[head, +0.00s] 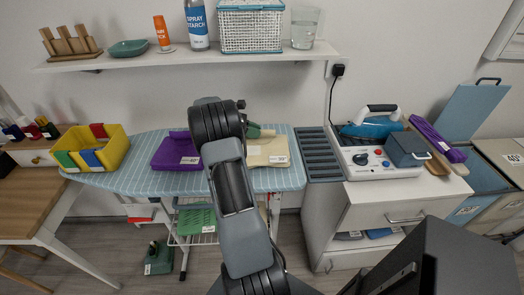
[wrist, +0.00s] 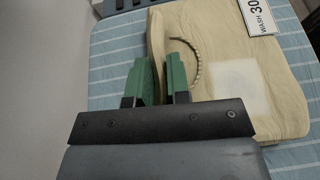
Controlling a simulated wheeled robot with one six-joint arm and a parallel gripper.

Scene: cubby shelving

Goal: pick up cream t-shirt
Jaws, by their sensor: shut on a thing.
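The cream t-shirt (head: 272,151) lies folded on the right part of the blue striped ironing board (head: 135,145). In the wrist view the cream t-shirt (wrist: 225,60) shows a ribbed neckline, a pale square patch and a white "WASH 30" label. My gripper (head: 255,131) is at the shirt's back left edge, partly hidden behind my arm in the head view. In the wrist view the green fingers of my gripper (wrist: 163,78) are shut on the shirt's edge, with a narrow gap between them. The shirt still appears to rest on the board.
A folded purple garment (head: 177,152) lies left of my arm. A yellow bin (head: 115,147) with colored items stands at the board's left end. A white cabinet (head: 375,205) with a steam iron (head: 372,125) stands right. A shelf (head: 190,59) hangs above the board.

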